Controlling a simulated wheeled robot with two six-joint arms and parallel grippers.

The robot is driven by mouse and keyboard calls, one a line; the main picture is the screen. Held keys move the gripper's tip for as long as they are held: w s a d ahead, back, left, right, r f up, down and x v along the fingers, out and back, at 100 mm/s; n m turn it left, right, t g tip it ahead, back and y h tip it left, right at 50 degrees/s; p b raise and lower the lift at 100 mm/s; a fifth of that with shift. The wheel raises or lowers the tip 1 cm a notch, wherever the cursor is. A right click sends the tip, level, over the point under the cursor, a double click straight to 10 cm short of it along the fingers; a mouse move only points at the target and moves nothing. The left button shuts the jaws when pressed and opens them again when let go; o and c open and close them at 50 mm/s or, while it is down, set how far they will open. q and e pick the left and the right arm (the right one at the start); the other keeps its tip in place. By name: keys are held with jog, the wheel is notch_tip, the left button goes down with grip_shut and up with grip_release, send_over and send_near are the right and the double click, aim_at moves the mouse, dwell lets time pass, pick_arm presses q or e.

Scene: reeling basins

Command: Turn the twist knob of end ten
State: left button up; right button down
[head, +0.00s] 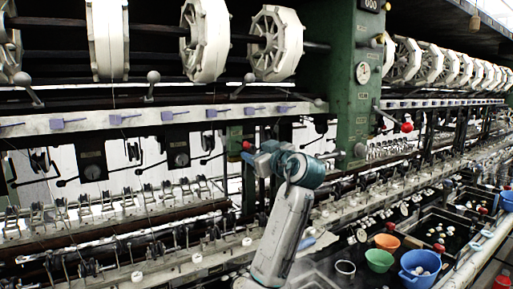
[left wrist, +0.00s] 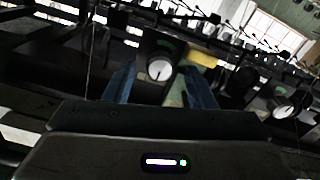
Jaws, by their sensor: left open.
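My left gripper (head: 258,156) is in front of the machine's knob row, beside the green post, in the head view. In the left wrist view its two blue fingers (left wrist: 160,80) stand apart. A round pale twist knob (left wrist: 159,69) on a dark plate shows between them, with no visible contact. A second knob (left wrist: 284,110) is farther right in that view. In the head view, knobs on dark plates show left of the gripper, one here (head: 180,160) and one here (head: 92,172). I cannot read which end each belongs to. My right gripper is out of view.
White reels (head: 277,43) hang above. Reeling basins with a blue bowl (head: 420,268), green bowl (head: 379,260) and orange bowl (head: 387,242) lie lower right.

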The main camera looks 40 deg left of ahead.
pick_arm(q)
jog(key=shift+w+a, duration=0.1)
jog(key=shift+a, duration=0.25)
jog(key=c, duration=1)
